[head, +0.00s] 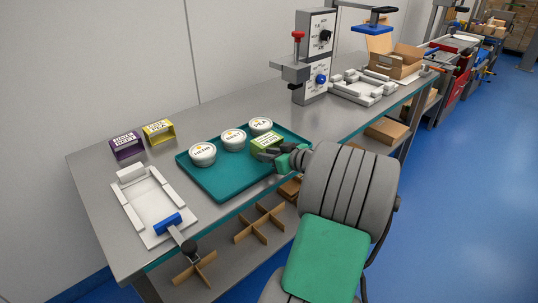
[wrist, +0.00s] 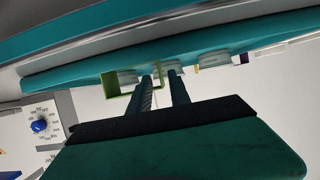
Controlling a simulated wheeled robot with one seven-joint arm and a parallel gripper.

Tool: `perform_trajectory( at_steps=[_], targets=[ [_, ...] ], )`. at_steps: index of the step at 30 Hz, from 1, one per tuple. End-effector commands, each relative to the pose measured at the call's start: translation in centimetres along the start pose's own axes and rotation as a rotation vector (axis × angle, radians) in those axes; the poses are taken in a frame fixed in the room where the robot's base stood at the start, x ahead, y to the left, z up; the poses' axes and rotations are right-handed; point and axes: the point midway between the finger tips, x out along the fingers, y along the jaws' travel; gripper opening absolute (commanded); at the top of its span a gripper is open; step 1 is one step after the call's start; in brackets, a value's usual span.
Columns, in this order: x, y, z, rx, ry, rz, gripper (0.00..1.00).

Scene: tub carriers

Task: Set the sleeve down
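The green sleeve (head: 267,144) is at the right end of the teal tray (head: 226,190), in front of a tub; it seems to rest on the tray or very near it. The wrist view, turned upside down, shows the sleeve (wrist: 108,84) as an open frame with a tub visible through it. My gripper (head: 276,154) is right at the sleeve's front right side. In the wrist view, the fingers of my gripper (wrist: 164,72) stand apart, with pale background between them. The sleeve lies left of and partly behind one finger; contact is unclear.
Labelled tubs (head: 203,154), (head: 234,139) and (head: 260,126) stand on the tray. A purple sleeve (head: 126,145) and a yellow sleeve (head: 159,132) stand behind left. A white fixture (head: 148,206) with a blue-handled part lies left. A dial machine (head: 316,60) stands behind right.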

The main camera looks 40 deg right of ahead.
Motion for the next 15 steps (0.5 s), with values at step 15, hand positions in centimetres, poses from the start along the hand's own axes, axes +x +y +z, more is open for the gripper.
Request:
perform_trajectory(
  at_steps=[15],
  targets=[
    [-7.7, 0.2, -0.3, 0.001, 0.001, 0.006, 0.23]
  ],
)
